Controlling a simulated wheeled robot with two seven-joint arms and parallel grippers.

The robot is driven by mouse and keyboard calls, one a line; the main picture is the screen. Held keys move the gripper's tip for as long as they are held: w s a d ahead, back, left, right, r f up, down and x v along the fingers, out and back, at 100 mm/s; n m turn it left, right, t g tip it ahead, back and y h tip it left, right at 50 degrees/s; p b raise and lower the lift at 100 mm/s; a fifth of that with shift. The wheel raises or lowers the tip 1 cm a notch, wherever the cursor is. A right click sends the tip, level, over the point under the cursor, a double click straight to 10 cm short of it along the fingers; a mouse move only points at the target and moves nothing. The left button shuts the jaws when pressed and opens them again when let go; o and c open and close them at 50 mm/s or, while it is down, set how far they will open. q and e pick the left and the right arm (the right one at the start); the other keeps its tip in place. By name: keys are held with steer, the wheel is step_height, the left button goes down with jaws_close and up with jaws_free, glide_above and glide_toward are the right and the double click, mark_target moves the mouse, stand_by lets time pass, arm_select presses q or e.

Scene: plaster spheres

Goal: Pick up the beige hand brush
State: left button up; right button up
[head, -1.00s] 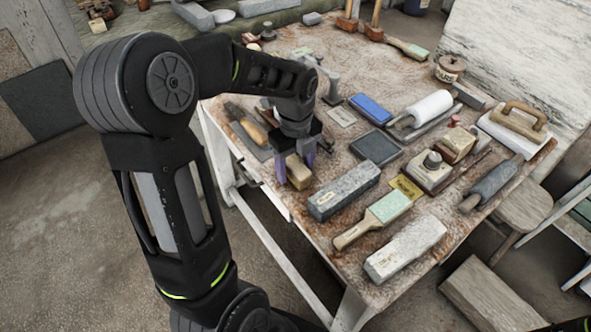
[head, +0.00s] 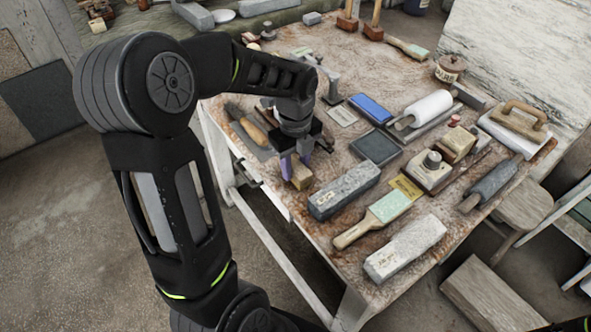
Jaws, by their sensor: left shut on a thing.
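The beige hand brush (head: 301,178) is a small tan block near the table's front left edge. It is partly covered by my left gripper. My left gripper (head: 297,172) comes down from above with its purple fingers shut on the brush from both sides. The brush appears to be at the table top; I cannot tell any gap beneath it. My right gripper is not in view.
A grey stone block (head: 344,191) lies close on the right of the brush. A wooden-handled trowel (head: 252,130) lies to the left. A green-topped brush (head: 388,207), a pale block (head: 405,249) and a dark square slab (head: 376,148) are further right on the table.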

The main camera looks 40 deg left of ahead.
mark_target(296, 165)
arm_select(q)
jaws_close()
steer(key=shift+r, duration=0.1)
steer(key=shift+r, duration=0.3)
step_height(296, 165, up, 9)
steer(key=shift+r+b, duration=0.1)
steer(key=shift+b, duration=0.2)
steer(key=o, duration=0.6)
jaws_free()
steer(key=shift+c, duration=0.2)
steer(key=c, duration=0.6)
